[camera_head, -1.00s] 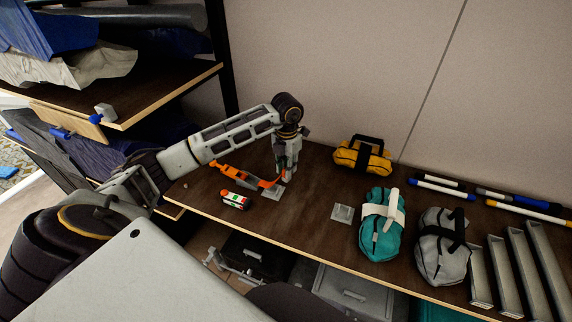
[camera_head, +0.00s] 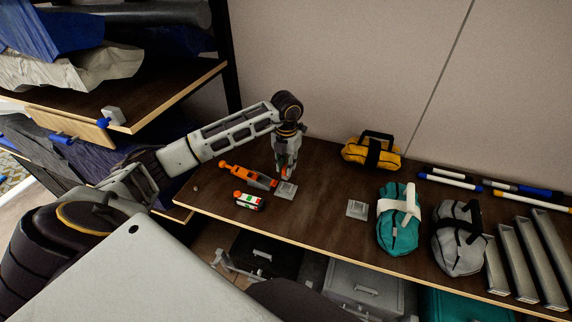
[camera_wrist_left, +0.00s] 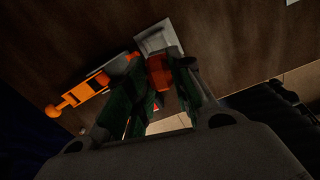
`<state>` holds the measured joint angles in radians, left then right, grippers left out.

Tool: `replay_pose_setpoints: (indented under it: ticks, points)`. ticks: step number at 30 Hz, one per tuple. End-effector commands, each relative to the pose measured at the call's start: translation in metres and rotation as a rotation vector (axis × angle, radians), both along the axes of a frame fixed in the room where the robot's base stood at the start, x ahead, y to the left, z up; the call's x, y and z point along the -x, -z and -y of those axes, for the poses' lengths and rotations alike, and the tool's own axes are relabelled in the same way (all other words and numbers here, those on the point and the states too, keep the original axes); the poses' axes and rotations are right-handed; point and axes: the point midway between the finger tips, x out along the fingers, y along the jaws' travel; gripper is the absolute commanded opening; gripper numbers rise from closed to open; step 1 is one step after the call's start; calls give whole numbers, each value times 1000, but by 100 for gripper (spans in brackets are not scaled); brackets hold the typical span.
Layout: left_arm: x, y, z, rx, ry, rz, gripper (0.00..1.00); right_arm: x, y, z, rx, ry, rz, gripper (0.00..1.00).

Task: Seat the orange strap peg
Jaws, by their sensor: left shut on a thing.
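The orange strap (camera_head: 247,176) lies on the dark table, left of a small grey square plate (camera_head: 287,190). My left gripper (camera_head: 285,172) points down over the back of this plate, shut on an orange peg. In the left wrist view, the orange peg (camera_wrist_left: 160,72) sits between the dark green fingers, against the near edge of the plate (camera_wrist_left: 155,39) in the picture. The strap (camera_wrist_left: 85,92) runs to the left there, partly behind a finger. Whether peg and strap join is hidden, and so is the peg's lower end. My right gripper is not in view.
A white, red and green device (camera_head: 249,201) lies just in front of the strap. A second grey plate (camera_head: 357,209), teal bag (camera_head: 398,232), grey bag (camera_head: 457,250) and yellow bag (camera_head: 371,152) are to the right. Markers and metal channels fill the right end.

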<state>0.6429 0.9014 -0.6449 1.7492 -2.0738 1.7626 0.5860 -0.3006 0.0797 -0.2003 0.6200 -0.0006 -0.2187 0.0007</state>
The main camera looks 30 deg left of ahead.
Motion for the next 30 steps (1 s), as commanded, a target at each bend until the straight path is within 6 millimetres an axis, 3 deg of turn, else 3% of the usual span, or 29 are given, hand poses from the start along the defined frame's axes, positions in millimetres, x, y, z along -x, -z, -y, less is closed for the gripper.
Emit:
replay_pose_setpoints:
  ticks: [30]
  points:
    - [-3, 0, 1, -1, -192, 1, 0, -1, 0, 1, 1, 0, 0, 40]
